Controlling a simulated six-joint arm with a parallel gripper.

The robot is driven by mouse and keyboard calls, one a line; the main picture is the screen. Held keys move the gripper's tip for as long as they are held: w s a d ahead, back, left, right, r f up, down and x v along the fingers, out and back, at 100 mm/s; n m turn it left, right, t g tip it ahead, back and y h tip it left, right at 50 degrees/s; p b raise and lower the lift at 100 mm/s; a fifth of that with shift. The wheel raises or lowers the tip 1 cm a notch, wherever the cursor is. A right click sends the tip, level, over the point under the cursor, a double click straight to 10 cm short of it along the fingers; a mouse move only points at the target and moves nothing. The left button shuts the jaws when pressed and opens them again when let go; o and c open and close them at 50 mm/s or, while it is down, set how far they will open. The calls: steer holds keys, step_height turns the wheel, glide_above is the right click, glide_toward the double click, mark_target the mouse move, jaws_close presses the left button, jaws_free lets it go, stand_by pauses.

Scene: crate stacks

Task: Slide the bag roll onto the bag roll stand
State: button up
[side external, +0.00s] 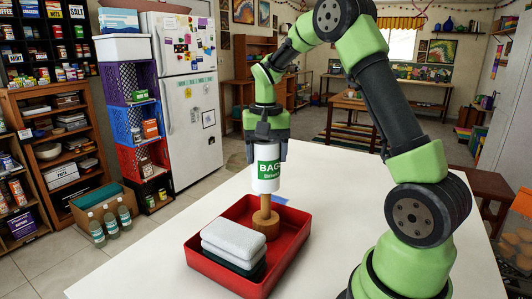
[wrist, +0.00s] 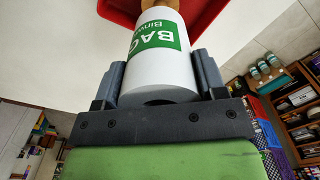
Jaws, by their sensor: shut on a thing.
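The bag roll (side external: 267,172) is a white cylinder with a green label; it also shows in the wrist view (wrist: 152,62). My gripper (side external: 267,152) is shut on its upper part and holds it upright; its fingers flank the roll in the wrist view (wrist: 161,72). The wooden bag roll stand (side external: 266,226), a post on a round base, is directly below the roll in the side view. The lower post shows between the roll and the base. The post's top is hidden, so I cannot tell whether it is inside the roll.
The stand is in a red tray (side external: 193,260) on the white table (side external: 130,272). Folded white and dark green cloths (side external: 234,237) lie in the tray's front left. Table space left of the tray is clear.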

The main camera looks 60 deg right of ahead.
mark_target(266, 186)
steer(key=shift+f, duration=4.35)
steer(key=o, duration=1)
steer(key=shift+r, duration=0.1)
step_height(266, 186, up, 10)
steer(key=shift+f, duration=0.1)
steer(key=s+a+r+n+t, duration=0.3)
steer(key=s+a+r, duration=0.2)
steer(key=a+r, duration=0.35)
steer(key=s+a+n+t, duration=0.1)
steer(key=s+a, duration=0.2)
steer(key=s+a+n+t+y, duration=0.1)
steer(key=s+a, duration=0.2)
steer(key=s, duration=0.1)
steer(key=s+a+r+n+t+y, duration=0.1)
steer(key=s+a+t, duration=0.1)
steer(key=s, duration=0.2)
steer(key=shift+a+n, duration=0.3)
steer(key=shift+a, duration=0.1)
